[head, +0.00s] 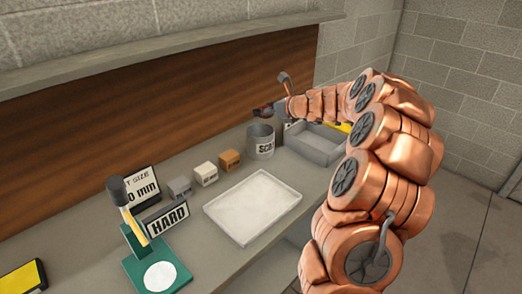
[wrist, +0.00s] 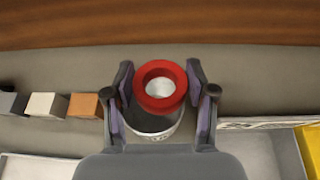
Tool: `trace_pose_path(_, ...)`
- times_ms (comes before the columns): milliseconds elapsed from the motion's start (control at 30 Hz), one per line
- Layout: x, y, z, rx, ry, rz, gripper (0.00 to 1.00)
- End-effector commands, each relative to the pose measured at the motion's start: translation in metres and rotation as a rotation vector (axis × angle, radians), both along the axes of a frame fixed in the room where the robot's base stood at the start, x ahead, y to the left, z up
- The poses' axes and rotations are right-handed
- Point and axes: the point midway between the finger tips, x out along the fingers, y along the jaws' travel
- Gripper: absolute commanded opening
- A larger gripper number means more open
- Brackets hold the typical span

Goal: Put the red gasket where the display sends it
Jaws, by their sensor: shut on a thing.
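The red gasket (wrist: 160,86) is a thick ring held between the fingers of my gripper (wrist: 160,90) in the wrist view. In the head view my gripper (head: 268,107) is above a grey metal can (head: 260,143) lettered "SC…", the rest of the word hidden by the can's curve. The can also shows in the wrist view (wrist: 152,133), below and partly behind the gasket.
A white tray (head: 252,206) lies on the bench. Grey (head: 180,188), white (head: 206,174) and orange (head: 229,160) blocks stand in a row behind it. A grey bin (head: 316,147) is right of the can. A yellow-topped item (head: 22,280) lies at front left.

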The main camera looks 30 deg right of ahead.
Motion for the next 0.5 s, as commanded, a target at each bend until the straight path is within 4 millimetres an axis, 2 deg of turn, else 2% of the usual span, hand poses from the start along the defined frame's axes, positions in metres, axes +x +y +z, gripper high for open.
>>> trace_pose_path(100, -0.0002, -0.0006, -0.0083, 0.0, -0.001, -0.001, 0.16)
trace_pose_path(400, -0.0003, -0.0007, -0.0074, 0.001, -0.001, -0.001, 0.16)
trace_pose_path(433, -0.0003, -0.0006, -0.0074, 0.001, -0.001, -0.001, 0.57)
trace_pose_path(500, -0.0003, -0.0006, -0.0074, 0.001, -0.001, -0.001, 0.64)
